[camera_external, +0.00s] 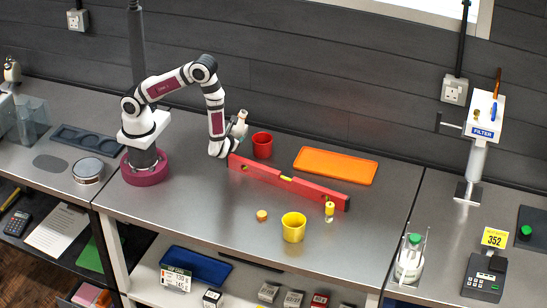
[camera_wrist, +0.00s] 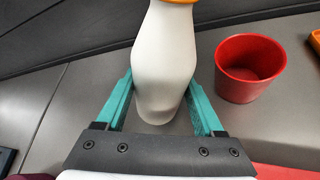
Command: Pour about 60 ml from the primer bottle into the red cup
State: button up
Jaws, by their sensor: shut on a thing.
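The primer bottle, a white bottle (camera_wrist: 165,55) with an orange band at its neck, is between the teal fingers of my gripper (camera_wrist: 162,105), which is shut on it. In the external view the bottle (camera_external: 239,127) shows near the end of my arm, leaning slightly; its mouth is not clearly visible. The red cup (camera_external: 262,145) stands upright on the steel bench just right of the bottle. In the wrist view the red cup (camera_wrist: 250,69) is right of the bottle and apart from it; it looks empty inside.
A yellow cup (camera_external: 293,227), a small orange-yellow disc (camera_external: 262,215) and a small yellow-topped vial (camera_external: 329,209) stand nearer the front edge.

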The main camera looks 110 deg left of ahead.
jog(key=shift+w+m+g+h, duration=0.2)
jog(key=shift+m+g+h, duration=0.1)
jog(key=shift+m+g, duration=0.55)
jog(key=shift+s+f+m+g, duration=0.15)
jog(key=shift+s+m+g, duration=0.2)
jog(key=shift+m, duration=0.2)
jog(key=shift+s+d+r+m+g, duration=0.15)
jog(key=shift+s+r+m+g, duration=0.15)
jog(key=shift+r+m+g, duration=0.2)
jog(key=shift+s+d+r+m+g, duration=0.1)
jog(key=shift+s+r+m+g, duration=0.25)
jog(key=shift+r+m, duration=0.2)
jog(key=shift+r+g, duration=0.1)
jog(key=shift+g, duration=0.15)
jog(key=shift+s+d+f+m+g, duration=0.1)
jog(key=shift+s+f+m+g, duration=0.15)
jog(key=shift+m, duration=0.3)
jog(key=shift+w+r+m+g+p, duration=0.1)
jog(key=shift+w+m+g+p, duration=0.3)
jog(key=shift+m, duration=0.2)
jog(key=shift+r+m+g, duration=0.1)
jog(key=shift+m+g, duration=0.35)
jog(key=shift+m, duration=0.15)
jog(key=shift+w+r+m+g+p, duration=0.1)
jog(key=shift+r+m+g+p, duration=0.2)
jog(key=shift+p, duration=0.1)
